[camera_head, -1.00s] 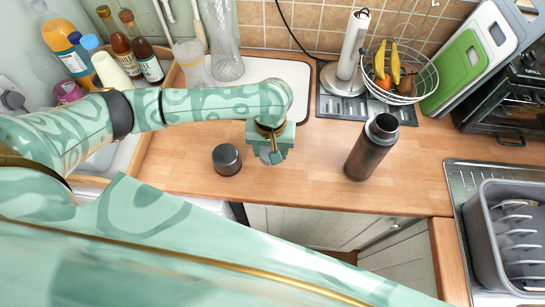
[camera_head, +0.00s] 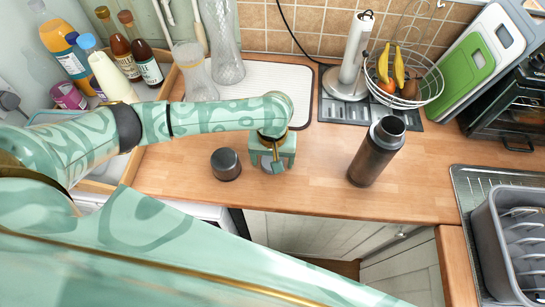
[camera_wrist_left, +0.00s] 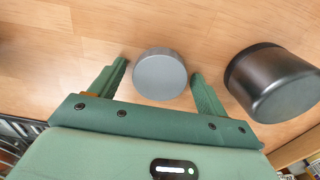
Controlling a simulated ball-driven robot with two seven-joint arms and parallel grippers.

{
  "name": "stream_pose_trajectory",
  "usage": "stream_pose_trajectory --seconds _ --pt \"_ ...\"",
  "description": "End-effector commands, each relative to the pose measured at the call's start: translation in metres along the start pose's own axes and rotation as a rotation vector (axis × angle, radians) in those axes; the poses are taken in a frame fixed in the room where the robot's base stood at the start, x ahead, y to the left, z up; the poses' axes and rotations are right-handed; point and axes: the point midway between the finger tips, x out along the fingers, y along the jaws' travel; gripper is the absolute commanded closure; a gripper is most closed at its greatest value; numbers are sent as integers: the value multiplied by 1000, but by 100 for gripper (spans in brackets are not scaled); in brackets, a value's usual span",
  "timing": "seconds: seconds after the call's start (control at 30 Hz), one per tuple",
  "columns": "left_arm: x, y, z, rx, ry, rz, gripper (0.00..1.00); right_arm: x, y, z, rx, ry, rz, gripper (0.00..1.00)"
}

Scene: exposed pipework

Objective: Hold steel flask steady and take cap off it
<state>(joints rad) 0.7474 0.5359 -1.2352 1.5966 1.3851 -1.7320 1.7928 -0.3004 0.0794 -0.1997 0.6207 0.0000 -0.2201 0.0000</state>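A dark steel flask (camera_head: 377,150) stands on the wooden counter, right of my left arm, leaning in the picture; its uncovered neck shows. A dark cup-like cap (camera_head: 226,164) sits on the counter left of my left gripper (camera_head: 271,167); it also shows at the right of the wrist view (camera_wrist_left: 272,82). In the wrist view a small grey round piece (camera_wrist_left: 160,74), apparently a stopper, lies between the fingers of my left gripper (camera_wrist_left: 160,68), with narrow gaps each side. The gripper looks open. I cannot tell whether the piece touches the counter. My right gripper is not in view.
A paper-towel holder (camera_head: 348,75) and a wire fruit basket (camera_head: 432,90) stand behind the flask. A grey dish rack (camera_head: 492,240) is at right. Bottles (camera_head: 140,50) and a white mat (camera_head: 290,80) are at the back left. Counter between gripper and flask is clear.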

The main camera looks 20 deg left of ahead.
Motion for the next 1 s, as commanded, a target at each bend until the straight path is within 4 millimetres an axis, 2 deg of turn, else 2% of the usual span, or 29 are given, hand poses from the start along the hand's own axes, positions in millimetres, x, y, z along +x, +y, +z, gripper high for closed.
stream_pose_trajectory --seconds 0.17,0.23,0.5,0.7,0.83,1.0 --pt "-2 0 0 -1 1 1 24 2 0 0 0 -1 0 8" --pt "-12 0 -1 -1 1 1 24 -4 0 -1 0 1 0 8" --pt "-76 0 -1 1 4 1 24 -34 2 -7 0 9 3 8" --pt "-112 0 0 -1 1 1 24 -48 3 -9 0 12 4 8" --pt "-121 0 0 0 0 0 24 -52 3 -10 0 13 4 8" --pt "-123 0 0 -1 -2 0 24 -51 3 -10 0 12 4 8"
